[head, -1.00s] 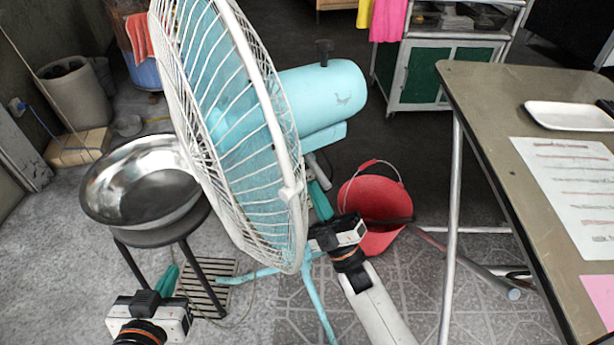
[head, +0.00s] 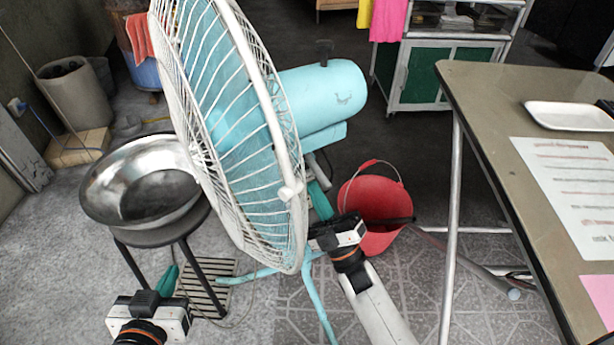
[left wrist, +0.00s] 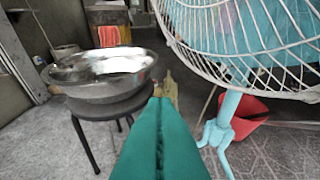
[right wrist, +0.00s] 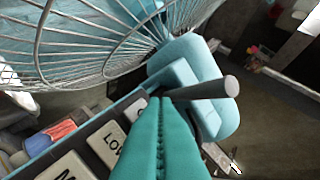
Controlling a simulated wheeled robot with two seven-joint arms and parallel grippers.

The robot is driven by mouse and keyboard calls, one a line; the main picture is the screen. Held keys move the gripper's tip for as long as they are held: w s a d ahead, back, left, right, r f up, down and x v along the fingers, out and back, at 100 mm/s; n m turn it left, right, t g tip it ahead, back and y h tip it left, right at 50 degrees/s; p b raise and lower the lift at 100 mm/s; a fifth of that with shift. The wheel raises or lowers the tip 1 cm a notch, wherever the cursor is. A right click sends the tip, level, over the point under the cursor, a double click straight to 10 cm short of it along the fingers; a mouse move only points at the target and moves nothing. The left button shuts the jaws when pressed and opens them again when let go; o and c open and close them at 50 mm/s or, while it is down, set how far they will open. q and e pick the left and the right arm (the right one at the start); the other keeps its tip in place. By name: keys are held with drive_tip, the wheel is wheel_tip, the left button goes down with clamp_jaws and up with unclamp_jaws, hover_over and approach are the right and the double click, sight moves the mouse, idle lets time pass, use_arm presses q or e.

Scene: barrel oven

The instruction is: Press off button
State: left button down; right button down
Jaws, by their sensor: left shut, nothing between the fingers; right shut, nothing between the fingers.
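The turquoise fan (head: 322,92) with a white wire guard stands in the middle of the head view. In the right wrist view its button panel (right wrist: 40,138) carries white buttons, one marked LOW (right wrist: 106,146) and one starting with M (right wrist: 66,170). Another white button (right wrist: 135,110) is partly hidden beside my fingers, and its label cannot be read. My right gripper (head: 319,196) is shut and empty, its tips over the panel's end; contact cannot be told. My left gripper (head: 168,278) is shut and empty, low beside the stool and apart from the fan.
A metal bowl (head: 105,192) sits on a black stool (head: 134,265) left of the fan. A red bucket (head: 362,212) stands behind my right gripper. A table (head: 480,100) with a white tray (head: 565,117) and papers is at the right. A grey knob (right wrist: 215,89) sticks out near my right fingertips.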

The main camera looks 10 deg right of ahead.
use_arm(q)
drive_tip(key=shift+w+r, duration=0.1)
use_arm(e)
drive_tip(key=shift+w+a, duration=0.1)
drive_tip(key=shift+w, duration=0.1)
use_arm(q)
drive_tip(key=shift+w+d+r+t, duration=0.15)
drive_tip(key=shift+r+t, duration=0.25)
drive_tip(key=shift+r, duration=0.05)
use_arm(e)
drive_tip(key=shift+w, duration=0.2)
use_arm(q)
drive_tip(key=shift+w+d+r+t+h+b, duration=0.2)
drive_tip(key=shift+r+t+h+b, duration=0.1)
drive_tip(key=shift+r+t, duration=0.15)
use_arm(e)
drive_tip(key=shift+w+a, duration=0.1)
drive_tip(key=shift+w, duration=0.3)
idle(0.4)
use_arm(q)
drive_tip(key=shift+s+a+f+g+y+p, duration=0.2)
drive_tip(key=shift+s+f+g, duration=0.1)
drive_tip(key=shift+f+g, duration=0.3)
drive_tip(key=shift+s+a+f+g+y+p, duration=0.2)
drive_tip(key=shift+s+f+g, duration=0.1)
drive_tip(key=shift+f+g, duration=0.25)
use_arm(e)
drive_tip(key=shift+s+d, duration=0.2)
drive_tip(key=shift+s, duration=0.65)
